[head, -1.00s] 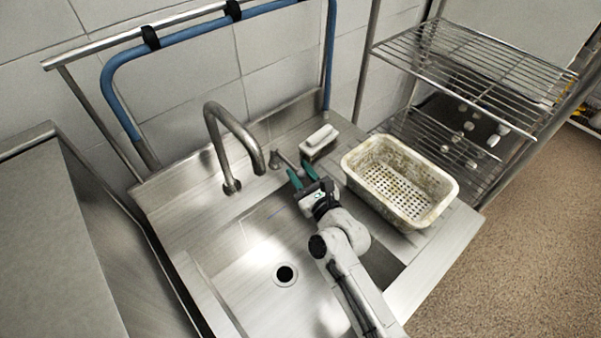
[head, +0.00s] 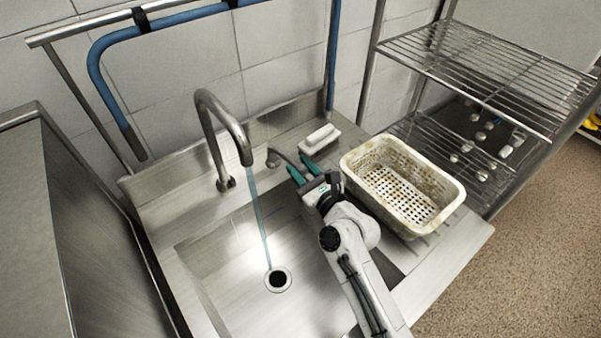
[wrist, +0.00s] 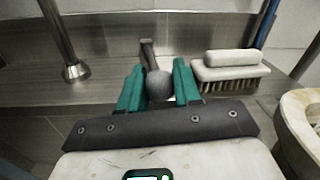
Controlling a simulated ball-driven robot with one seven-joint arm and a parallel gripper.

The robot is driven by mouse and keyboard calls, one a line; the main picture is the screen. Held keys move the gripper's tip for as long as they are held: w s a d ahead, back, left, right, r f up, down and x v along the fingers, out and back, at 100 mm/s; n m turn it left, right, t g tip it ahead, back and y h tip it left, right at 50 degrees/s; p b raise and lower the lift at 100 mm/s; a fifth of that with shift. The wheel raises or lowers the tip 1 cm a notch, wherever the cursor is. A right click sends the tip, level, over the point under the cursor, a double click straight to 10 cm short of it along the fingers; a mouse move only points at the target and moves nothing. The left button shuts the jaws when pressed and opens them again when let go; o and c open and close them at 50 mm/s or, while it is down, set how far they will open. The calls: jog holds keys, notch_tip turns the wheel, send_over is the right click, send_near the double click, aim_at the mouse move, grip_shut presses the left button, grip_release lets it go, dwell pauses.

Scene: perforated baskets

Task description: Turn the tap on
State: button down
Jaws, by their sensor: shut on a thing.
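The tap (head: 211,132) is a bent steel spout at the back of the sink (head: 205,247). A thin bluish stream of water (head: 260,220) runs from its mouth to the drain. To its right is a short steel lever (head: 283,158) on the sink deck. In the wrist view the lever ends in a grey rounded knob (wrist: 159,86). My gripper (head: 300,166) has its green fingers on both sides of that knob and is shut on it. The gripper also shows in the wrist view (wrist: 158,80), with the spout's base at the left.
A white-handled brush (head: 319,138) lies just behind and right of my gripper. A stained perforated basket (head: 447,188) stands close on the right side of the sink top. A wire shelf rack (head: 490,75) is beyond it. A blue hose (head: 200,28) hangs along the back wall.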

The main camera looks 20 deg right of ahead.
jog(key=c, duration=0.8)
grip_release()
jog(key=s+d, duration=0.2)
jog(key=s, duration=0.8)
jog(key=shift+s+b, duration=0.35)
jog(key=shift+b, duration=0.1)
jog(key=shift+c, duration=0.5)
